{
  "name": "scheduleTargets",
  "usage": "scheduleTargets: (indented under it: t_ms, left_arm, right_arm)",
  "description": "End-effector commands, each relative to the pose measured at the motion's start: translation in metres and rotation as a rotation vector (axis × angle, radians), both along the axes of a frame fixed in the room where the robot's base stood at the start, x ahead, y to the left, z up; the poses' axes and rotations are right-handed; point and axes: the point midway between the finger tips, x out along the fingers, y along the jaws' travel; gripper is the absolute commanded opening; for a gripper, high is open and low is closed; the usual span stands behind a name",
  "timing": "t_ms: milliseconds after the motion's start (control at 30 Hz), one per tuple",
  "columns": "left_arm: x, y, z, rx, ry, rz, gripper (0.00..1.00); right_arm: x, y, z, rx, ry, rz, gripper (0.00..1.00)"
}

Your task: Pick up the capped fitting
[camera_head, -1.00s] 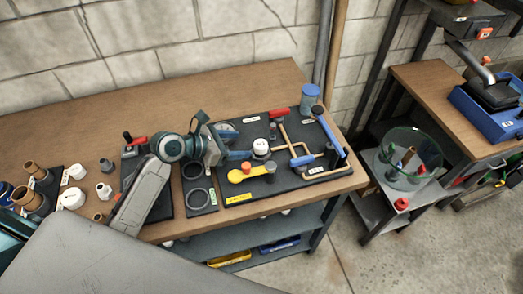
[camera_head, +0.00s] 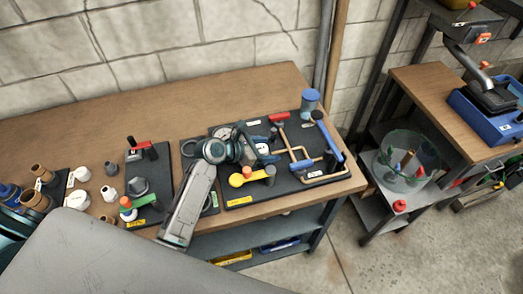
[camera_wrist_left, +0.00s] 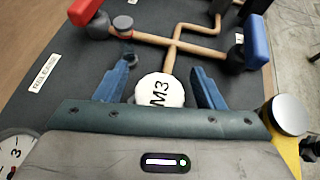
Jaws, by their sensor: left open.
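A white round cap marked M3 (camera_wrist_left: 160,90) sits at the near end of a copper pipe on the dark board (camera_wrist_left: 75,75) in the left wrist view; it looks like the capped fitting. In the head view the cap (camera_head: 262,149) is partly hidden by my left gripper. My left gripper (camera_head: 268,147) is open over the board. In the wrist view its blue fingers (camera_wrist_left: 161,80) stand on either side of the cap, with gaps visible; their height relative to it is hard to judge. My right gripper is not in view.
A blue-topped container (camera_head: 310,99) stands at the back. Another board with a red-handled valve (camera_head: 136,143) lies left. The rear bench (camera_head: 215,95) is clear.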

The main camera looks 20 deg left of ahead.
Motion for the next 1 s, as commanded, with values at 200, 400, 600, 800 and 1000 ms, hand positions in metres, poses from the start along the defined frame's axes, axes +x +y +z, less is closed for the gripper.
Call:
scheduleTargets:
  t_ms: [200, 400, 600, 800, 1000]
  left_arm:
    - [0.000, 0.000, -0.001, 0.000, 0.000, 0.000, 0.61]
    - [0.000, 0.000, 0.000, 0.000, 0.000, 0.000, 0.21]
    - [0.000, 0.000, 0.000, 0.000, -0.001, 0.001, 0.13]
    - [0.001, 0.000, 0.009, -0.001, -0.004, 0.000, 0.13]
    - [0.001, 0.000, 0.047, 0.000, -0.007, -0.001, 0.13]
  right_arm:
    - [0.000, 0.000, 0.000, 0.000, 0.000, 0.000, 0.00]
    - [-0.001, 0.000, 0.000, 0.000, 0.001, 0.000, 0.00]
    - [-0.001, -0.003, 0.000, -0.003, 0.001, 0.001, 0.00]
    - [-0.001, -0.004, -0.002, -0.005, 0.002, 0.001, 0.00]
    - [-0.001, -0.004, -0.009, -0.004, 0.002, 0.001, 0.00]
